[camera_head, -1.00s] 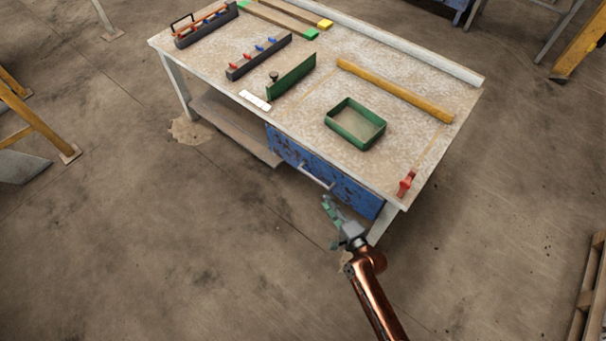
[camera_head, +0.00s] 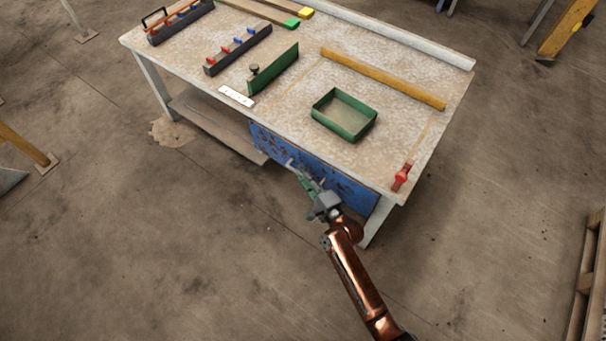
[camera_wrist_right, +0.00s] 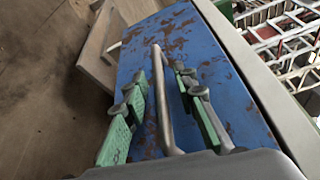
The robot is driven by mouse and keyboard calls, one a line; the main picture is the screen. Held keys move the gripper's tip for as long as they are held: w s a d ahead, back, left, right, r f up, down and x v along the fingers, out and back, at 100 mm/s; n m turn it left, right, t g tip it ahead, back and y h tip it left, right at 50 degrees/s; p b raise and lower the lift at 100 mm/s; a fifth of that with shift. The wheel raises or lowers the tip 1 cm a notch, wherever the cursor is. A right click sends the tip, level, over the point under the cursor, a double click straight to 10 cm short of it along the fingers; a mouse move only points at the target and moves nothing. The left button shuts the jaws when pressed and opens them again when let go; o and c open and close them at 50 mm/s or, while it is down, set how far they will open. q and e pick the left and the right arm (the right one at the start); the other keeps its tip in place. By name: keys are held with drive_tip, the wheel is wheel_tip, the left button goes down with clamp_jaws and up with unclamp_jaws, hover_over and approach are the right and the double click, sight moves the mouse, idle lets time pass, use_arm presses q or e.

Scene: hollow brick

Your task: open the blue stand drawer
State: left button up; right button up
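The blue stand drawer (camera_head: 350,189) is under the right half of the worktable, with rust-worn paint. Its front looks flush with the stand. My right gripper (camera_head: 304,178) is at the drawer front. In the right wrist view, the pale metal bar handle (camera_wrist_right: 163,100) runs between the two green-padded fingers of my right gripper (camera_wrist_right: 160,76). The fingers are apart, one on each side of the handle, with gaps showing. The blue drawer front (camera_wrist_right: 215,55) lies behind them. In the head view the gripper hides much of the handle. My left gripper is not in view.
The worktable (camera_head: 290,120) holds a green tray (camera_head: 344,132), a red clamp-like item (camera_head: 401,177), a yellow bar (camera_head: 383,78) and a green plate (camera_head: 273,70). A table leg (camera_head: 377,221) stands right of the drawer. The floor in front is clear. A wooden pallet (camera_head: 588,285) lies at far right.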

drive_tip(key=shift+c, duration=0.6)
clamp_jaws()
